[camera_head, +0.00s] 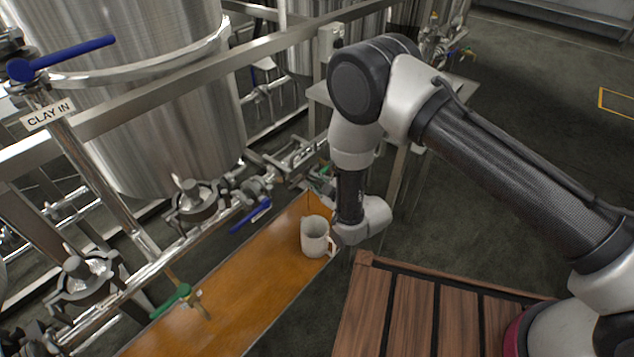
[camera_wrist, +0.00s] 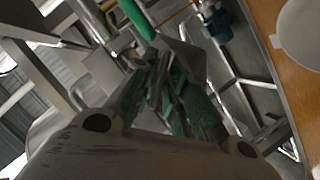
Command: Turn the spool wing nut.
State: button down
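Clamps with wing nuts sit on the steel pipework in the head view. One clamp (camera_head: 193,200) is below the large tank and another (camera_head: 82,279) is nearer at the lower left. I cannot tell which carries the spool wing nut. My arm reaches down beside the shelf, its wrist right of the white mug. My gripper's fingers are hidden or too small to tell in the head view. In the wrist view, dark, green-tinged shapes that look like my gripper (camera_wrist: 175,100) stand above a pale body. Whether they are apart or closed is unclear, and no wing nut can be made out there.
A white mug (camera_head: 314,237) stands on the orange-brown shelf (camera_head: 235,290), close to my wrist. A green handle (camera_head: 171,301) and a blue handle (camera_head: 251,216) stick out from the pipes. A blue valve handle (camera_head: 62,58) is at upper left, by the CLAY IN label. A wooden slatted platform (camera_head: 412,313) lies lower right.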

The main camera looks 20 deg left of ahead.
jog(key=shift+m, duration=0.3)
jog(key=shift+d+m+g, duration=0.1)
jog(key=shift+m+g, duration=0.9)
jog(key=shift+m, duration=0.2)
jog(key=shift+m+g+y, duration=0.4)
jog(key=shift+m+g, duration=0.4)
jog(key=shift+m, duration=0.3)
jog(key=c, duration=1.6)
grip_release()
jog(key=v, duration=1.2)
